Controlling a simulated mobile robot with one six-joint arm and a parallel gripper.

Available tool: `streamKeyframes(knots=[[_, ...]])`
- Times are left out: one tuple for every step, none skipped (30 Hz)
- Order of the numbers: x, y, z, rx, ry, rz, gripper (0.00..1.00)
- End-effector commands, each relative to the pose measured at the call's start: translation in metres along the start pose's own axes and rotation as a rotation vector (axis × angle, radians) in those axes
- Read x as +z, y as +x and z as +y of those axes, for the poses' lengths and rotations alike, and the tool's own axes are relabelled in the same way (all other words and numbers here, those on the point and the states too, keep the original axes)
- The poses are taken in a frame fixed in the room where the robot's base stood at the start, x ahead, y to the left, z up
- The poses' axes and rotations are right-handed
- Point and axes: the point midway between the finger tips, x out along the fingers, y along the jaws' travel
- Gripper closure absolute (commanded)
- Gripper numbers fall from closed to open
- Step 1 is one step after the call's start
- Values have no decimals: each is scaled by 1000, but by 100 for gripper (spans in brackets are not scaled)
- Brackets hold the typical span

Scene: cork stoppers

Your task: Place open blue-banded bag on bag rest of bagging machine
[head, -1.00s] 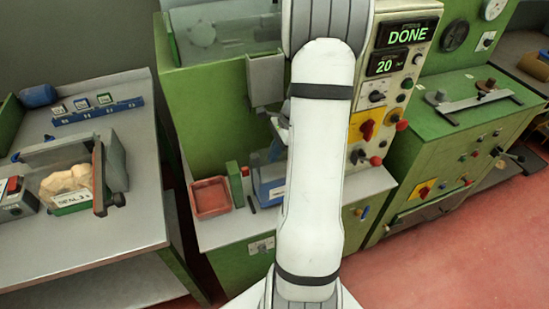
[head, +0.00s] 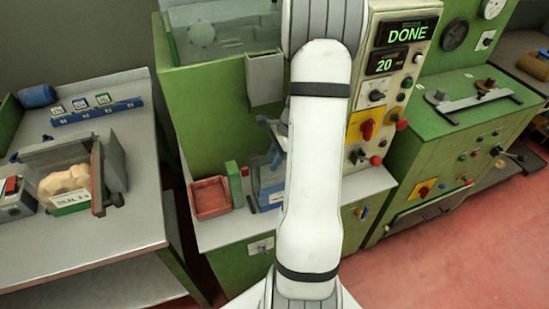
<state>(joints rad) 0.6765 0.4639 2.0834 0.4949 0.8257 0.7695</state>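A partly see-through item with blue parts and a white label, which looks like the blue-banded bag (head: 268,178), stands on the grey ledge of the middle machine. My arm hides its right side, so I cannot tell if it is open. A small dark piece (head: 269,123) at my arm's left edge above it may be part of my gripper. The fingers are otherwise hidden behind my arm. On the left table, a clear-sided unit with a dark upright plate (head: 98,178), possibly the bagging machine, holds pale stoppers (head: 66,180) behind a green-banded, labelled front (head: 70,202).
A red tray (head: 210,198) and a green block (head: 234,183) stand left of the blue item. A control panel (head: 385,100) reads DONE and 20. A blue rack (head: 97,112) and a red-button box (head: 12,196) are on the left table (head: 90,255), whose front is clear.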

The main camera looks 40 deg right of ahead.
Motion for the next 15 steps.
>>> streamKeyframes(knots=[[1, -1, 0, 0, 0, 0, 75], [1, -2, 0, 0, -1, 0, 75], [2, -5, 0, -1, -1, 0, 75], [2, -8, -1, -2, -1, 1, 75], [1, -11, -1, -4, -1, 1, 75], [1, -17, -1, -4, -1, 1, 75], [1, -22, -1, -4, -1, 1, 75], [1, -28, -1, -4, 0, 2, 75], [1, -37, -1, -5, 0, 2, 75], [1, -44, -1, -6, -1, 2, 75], [1, -50, -1, -5, -2, 2, 75], [1, -59, -1, -5, -2, 3, 75], [1, -66, -1, -5, -1, 2, 75], [1, -72, -1, -5, 0, 2, 75], [1, -81, -1, -5, 0, 2, 75]])
